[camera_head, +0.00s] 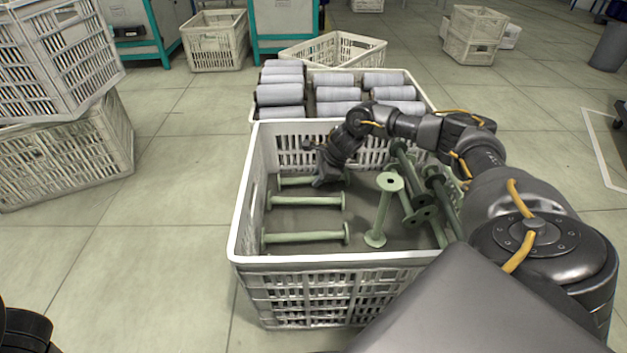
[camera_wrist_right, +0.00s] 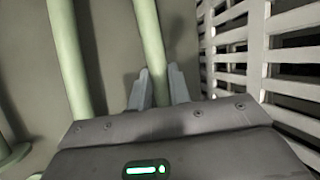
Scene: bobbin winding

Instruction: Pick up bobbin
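Green bobbins lie in the near white crate (camera_head: 345,262). Two lie across its left side: a front bobbin (camera_head: 305,238) and a middle bobbin (camera_head: 305,201). My left gripper is not in view.
One bobbin (camera_head: 384,212) leans upright mid-crate, and several more lie on the right under my arm. The slatted crate wall (camera_wrist_right: 235,50) is close on the right in the wrist view. A crate of wound grey bobbins (camera_head: 281,93) stands behind. Stacked crates (camera_head: 65,150) stand left.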

